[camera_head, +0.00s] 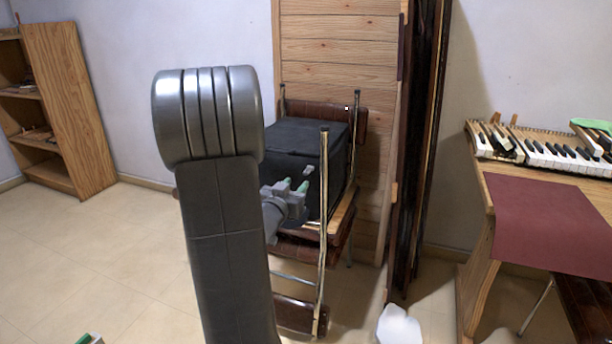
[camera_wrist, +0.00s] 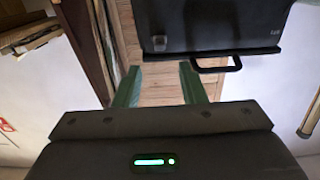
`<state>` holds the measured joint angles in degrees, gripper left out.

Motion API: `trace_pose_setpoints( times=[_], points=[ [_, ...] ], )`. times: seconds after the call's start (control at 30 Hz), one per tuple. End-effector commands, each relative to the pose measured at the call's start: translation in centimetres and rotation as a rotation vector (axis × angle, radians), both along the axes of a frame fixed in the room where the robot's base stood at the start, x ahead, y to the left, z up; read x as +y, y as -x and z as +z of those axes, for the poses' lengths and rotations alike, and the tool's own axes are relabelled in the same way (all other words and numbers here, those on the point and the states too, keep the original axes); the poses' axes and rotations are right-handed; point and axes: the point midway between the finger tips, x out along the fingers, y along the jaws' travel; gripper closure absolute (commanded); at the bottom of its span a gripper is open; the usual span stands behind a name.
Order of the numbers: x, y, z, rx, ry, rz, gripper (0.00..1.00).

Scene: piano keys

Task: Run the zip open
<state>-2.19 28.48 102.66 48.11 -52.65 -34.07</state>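A black case (camera_head: 300,145) sits on a chair in the head view, and part of it fills the top of the wrist view (camera_wrist: 205,22). A dark seam (camera_wrist: 215,51) runs along its edge in the wrist view, with a small grey tab (camera_wrist: 160,42) at it that may be the zip pull. Zip teeth are too small to tell. My gripper (camera_head: 293,186) is in front of the case's near side. In the wrist view its green fingers are apart with nothing between them (camera_wrist: 160,70), and the tab lies beyond the fingertips.
The chair's metal post (camera_head: 323,230) stands close right of my gripper. A black handle (camera_wrist: 215,67) sticks out from the case beside one finger. A wooden table with piano keys (camera_head: 560,150) is at the right, a shelf (camera_head: 70,110) at the left.

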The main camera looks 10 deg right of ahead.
Motion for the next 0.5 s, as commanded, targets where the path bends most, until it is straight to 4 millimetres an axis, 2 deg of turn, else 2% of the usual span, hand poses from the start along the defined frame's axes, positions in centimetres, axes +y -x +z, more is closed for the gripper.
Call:
trace_pose_setpoints(
  times=[0.2, 0.33, 0.5],
  points=[
    [-2.7, -3.8, -0.2, 0.0, 0.0, -0.002, 0.63],
    [-3.7, -5.5, -0.2, 0.0, 0.0, -0.001, 0.63],
    [-4.5, -6.6, -0.1, 0.001, -0.001, 0.0, 0.63]
  ],
)
